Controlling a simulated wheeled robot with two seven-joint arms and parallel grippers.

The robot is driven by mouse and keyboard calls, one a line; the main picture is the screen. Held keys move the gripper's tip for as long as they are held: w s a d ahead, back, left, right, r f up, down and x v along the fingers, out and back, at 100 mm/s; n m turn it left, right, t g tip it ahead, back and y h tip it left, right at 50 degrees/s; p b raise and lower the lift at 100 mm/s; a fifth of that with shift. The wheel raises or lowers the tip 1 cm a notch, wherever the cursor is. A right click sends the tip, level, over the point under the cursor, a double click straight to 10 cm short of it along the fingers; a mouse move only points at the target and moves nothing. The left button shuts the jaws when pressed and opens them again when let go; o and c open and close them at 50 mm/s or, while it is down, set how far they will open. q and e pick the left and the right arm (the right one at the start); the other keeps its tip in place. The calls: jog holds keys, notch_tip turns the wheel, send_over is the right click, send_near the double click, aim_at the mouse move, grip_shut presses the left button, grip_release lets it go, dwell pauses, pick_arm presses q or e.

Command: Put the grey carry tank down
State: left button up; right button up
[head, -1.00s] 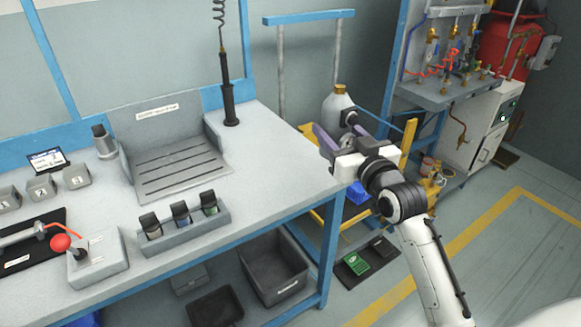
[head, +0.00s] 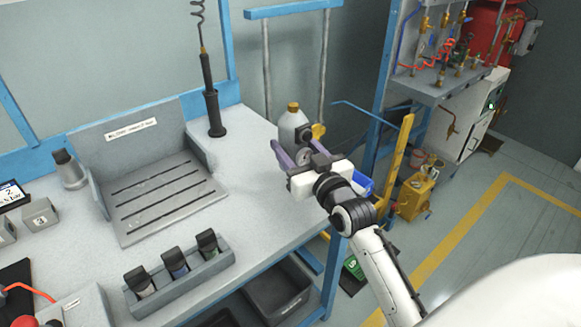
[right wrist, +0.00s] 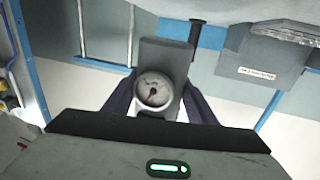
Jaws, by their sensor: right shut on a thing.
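The grey carry tank (head: 292,132) has a brass-coloured cap and a round dial gauge (head: 303,156). In the head view it is upright at the bench's back right edge; I cannot tell its height above the bench top. My right gripper (head: 298,152) is shut on the tank, with a dark purple finger on either side. In the right wrist view the tank's grey body (right wrist: 165,58) and gauge (right wrist: 153,92) show between the fingers. The lower part of the tank is hidden behind the gripper. My left gripper is not in view.
The bench top (head: 255,190) is clear between the slotted grey cradle (head: 165,195) and the right edge. A black wand (head: 212,100) stands at the back. A rack of small bottles (head: 180,280) sits in front. A yellow trolley (head: 400,170) stands on the floor to the right.

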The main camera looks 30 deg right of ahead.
jog(key=shift+f+b, duration=0.4)
jog(key=shift+f, duration=2.15)
jog(key=shift+f, duration=0.15)
jog(key=o, duration=1.5)
jog(key=shift+f, duration=0.15)
jog(key=shift+r, duration=0.25)
jog(key=s, duration=0.4)
jog(key=s+a, duration=0.1)
jog(key=s, duration=0.7)
jog(key=shift+a+f, duration=0.1)
jog(key=shift+a, duration=0.3)
